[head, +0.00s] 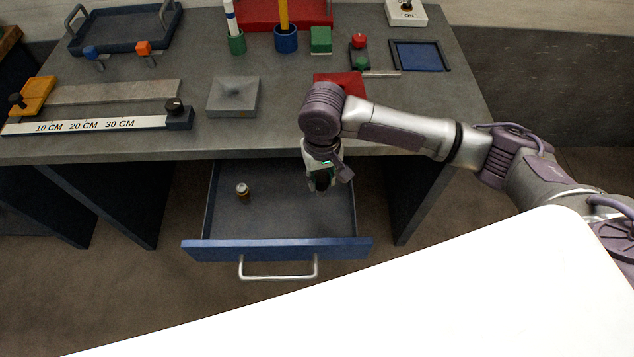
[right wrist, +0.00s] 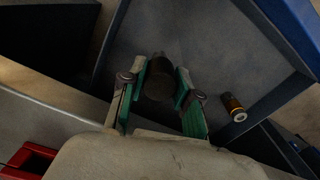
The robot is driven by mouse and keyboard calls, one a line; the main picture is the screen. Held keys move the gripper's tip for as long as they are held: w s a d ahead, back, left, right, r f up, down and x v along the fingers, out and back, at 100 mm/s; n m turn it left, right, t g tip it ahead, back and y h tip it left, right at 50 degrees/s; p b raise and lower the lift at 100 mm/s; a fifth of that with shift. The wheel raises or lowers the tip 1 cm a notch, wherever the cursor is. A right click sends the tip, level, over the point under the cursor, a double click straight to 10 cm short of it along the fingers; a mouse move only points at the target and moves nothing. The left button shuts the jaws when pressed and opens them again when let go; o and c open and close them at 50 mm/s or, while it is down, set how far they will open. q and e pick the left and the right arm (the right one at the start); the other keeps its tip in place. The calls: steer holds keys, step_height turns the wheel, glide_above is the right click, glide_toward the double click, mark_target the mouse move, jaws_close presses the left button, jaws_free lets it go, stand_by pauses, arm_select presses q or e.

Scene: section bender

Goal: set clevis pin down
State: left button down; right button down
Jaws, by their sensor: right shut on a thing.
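My right gripper (head: 320,180) is over the right part of the open drawer (head: 278,249), below the table's front edge. In the right wrist view its green-padded fingers are shut on a dark cylindrical piece, which I take as the clevis pin (right wrist: 158,80). The fingers hide part of the pin, and I cannot tell whether it touches the drawer floor. My left gripper is not in view.
The grey tabletop (head: 240,142) overhangs the drawer's back.

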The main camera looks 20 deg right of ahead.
steer(key=shift+w+a+f, duration=0.15)
steer(key=shift+w+f, duration=0.3)
steer(key=shift+w, duration=0.3)
steer(key=shift+f, duration=2)
steer(key=c, duration=0.8)
jaws_free()
steer(key=shift+f, duration=0.1)
step_height(320, 180, up, 12)
steer(key=shift+r, duration=0.15)
